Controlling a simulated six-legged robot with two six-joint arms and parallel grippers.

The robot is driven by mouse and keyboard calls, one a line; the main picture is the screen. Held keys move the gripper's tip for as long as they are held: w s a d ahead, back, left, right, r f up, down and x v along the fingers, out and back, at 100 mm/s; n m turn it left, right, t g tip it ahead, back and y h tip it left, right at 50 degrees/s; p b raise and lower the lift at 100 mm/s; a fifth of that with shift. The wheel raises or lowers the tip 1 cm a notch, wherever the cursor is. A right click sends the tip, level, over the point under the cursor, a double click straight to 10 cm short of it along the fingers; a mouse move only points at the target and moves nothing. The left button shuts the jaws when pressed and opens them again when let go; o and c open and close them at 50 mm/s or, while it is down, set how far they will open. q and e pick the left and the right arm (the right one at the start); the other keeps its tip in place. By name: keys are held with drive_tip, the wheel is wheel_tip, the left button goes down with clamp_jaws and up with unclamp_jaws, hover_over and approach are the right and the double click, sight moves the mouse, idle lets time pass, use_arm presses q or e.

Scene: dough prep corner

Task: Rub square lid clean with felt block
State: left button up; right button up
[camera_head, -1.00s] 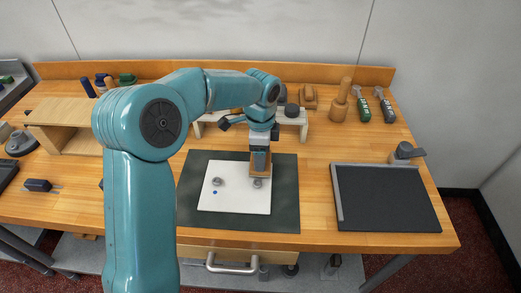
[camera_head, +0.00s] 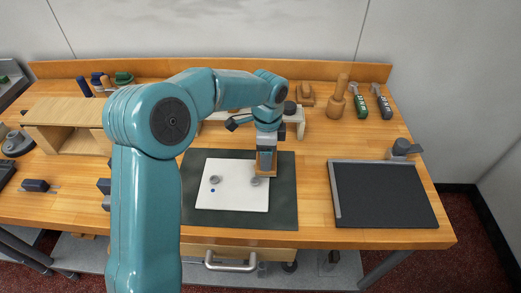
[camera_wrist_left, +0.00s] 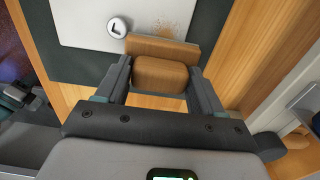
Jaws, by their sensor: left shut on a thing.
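The white square lid (camera_head: 235,198) lies flat on a dark green mat (camera_head: 287,212). I cannot tell whether the block touches the lid. My right gripper is not in view.
A dark tray (camera_head: 385,200) lies to the right. A low white stand (camera_head: 295,122) is behind the arm, with a wooden mallet (camera_head: 338,100) to its right. A wooden box (camera_head: 65,128) stands left. Bare bench lies between mat and tray.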

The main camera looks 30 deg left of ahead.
use_arm(q)
drive_tip(key=shift+s, duration=0.1)
drive_tip(key=shift+f, duration=0.15)
drive_tip(key=shift+f+b, duration=0.3)
drive_tip(key=shift+b, duration=0.05)
drive_tip(key=shift+f, duration=0.3)
idle(0.3)
drive_tip(key=shift+s+a+b, duration=0.15)
drive_tip(key=shift+s+a, duration=0.45)
drive_tip(key=shift+a, duration=0.35)
drive_tip(key=shift+s+a+b, duration=0.15)
drive_tip(key=shift+s+a, duration=0.4)
drive_tip(key=shift+a, duration=0.35)
